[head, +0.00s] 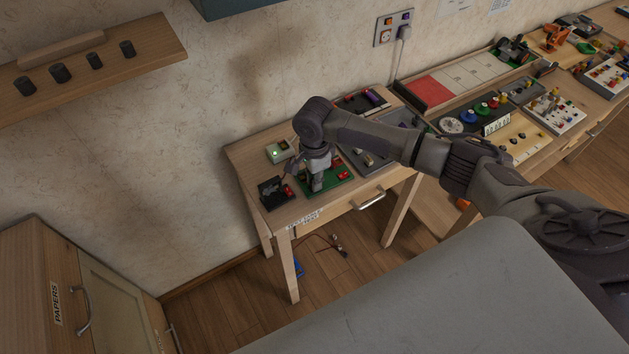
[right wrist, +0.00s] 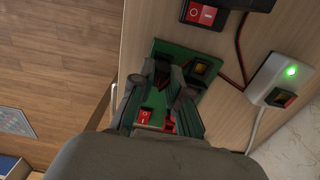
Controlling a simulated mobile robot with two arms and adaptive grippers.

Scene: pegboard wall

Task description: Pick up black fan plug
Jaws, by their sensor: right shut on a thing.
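My right gripper (head: 317,184) points down over the green board (head: 340,185) on the small wooden table. In the right wrist view its fingers (right wrist: 168,76) are closed on a small dark piece (right wrist: 162,72), which I take to be the black fan plug; the fingers hide most of it. I cannot tell whether it touches the board. The black fan unit (head: 272,192) with a red switch stands left of the board; its switch (right wrist: 203,14) shows at the top of the right wrist view. My left gripper is not in view.
A white box with a green light (head: 280,151) stands behind the board, its cable close by. A red-black wire (right wrist: 240,50) runs to the board. Grey panels (head: 362,160) lie to the right. The table has a front drawer handle (head: 370,200).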

